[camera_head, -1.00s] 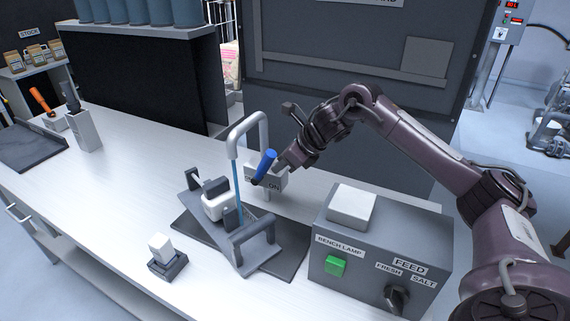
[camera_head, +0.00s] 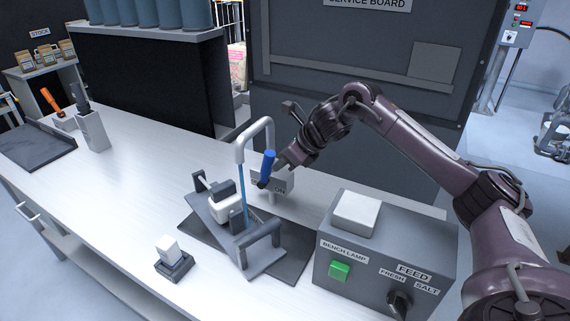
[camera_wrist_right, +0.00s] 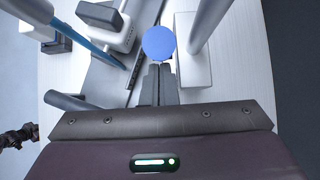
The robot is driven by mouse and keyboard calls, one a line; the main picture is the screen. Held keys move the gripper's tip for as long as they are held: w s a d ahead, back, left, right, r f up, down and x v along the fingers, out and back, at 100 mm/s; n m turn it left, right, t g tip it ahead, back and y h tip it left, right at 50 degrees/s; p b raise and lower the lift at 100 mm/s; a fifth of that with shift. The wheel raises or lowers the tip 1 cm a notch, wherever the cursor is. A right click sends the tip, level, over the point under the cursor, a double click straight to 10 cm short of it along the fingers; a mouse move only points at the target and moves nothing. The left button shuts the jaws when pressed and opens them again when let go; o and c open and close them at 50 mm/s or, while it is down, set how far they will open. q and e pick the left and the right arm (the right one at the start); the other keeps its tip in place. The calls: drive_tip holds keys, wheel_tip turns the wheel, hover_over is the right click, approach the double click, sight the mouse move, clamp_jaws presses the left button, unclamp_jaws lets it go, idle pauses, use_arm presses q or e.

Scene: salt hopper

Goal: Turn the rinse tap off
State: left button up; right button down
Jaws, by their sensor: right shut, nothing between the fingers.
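The rinse tap has a grey arched spout (camera_head: 255,133) and a blue-gripped lever (camera_head: 268,162) in front of a grey label plate (camera_head: 284,182). A blue stream of water (camera_head: 243,190) runs down from the spout; it also shows in the right wrist view (camera_wrist_right: 98,45). My right gripper (camera_head: 280,161) is shut and empty, its tips right beside the lever's right side. In the right wrist view the closed fingertips (camera_wrist_right: 158,72) sit just below the lever's round blue end (camera_wrist_right: 158,43); I cannot tell whether they touch. My left gripper is not in view.
Under the stream, a grey stand (camera_head: 258,250) with a white part (camera_head: 228,207) sits on a dark mat (camera_head: 292,268). A grey control box (camera_head: 340,235) stands to the right. A small white block on a dark base (camera_head: 172,262) is front left. The bench's left middle is clear.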

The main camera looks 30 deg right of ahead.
sight(271, 154)
drive_tip(key=w+r, duration=0.1)
drive_tip(key=w+a+p, duration=0.1)
drive_tip(key=shift+w+a+r, duration=0.3)
drive_tip(key=shift+r, duration=0.05)
drive_tip(key=shift+w+a+r+p, duration=0.1)
drive_tip(key=shift+w+a+p, duration=0.1)
drive_tip(key=shift+w+a, duration=0.35)
drive_tip(key=shift+w+a+p, duration=0.15)
drive_tip(key=shift+w+a, duration=0.05)
drive_tip(key=shift+w, duration=0.5)
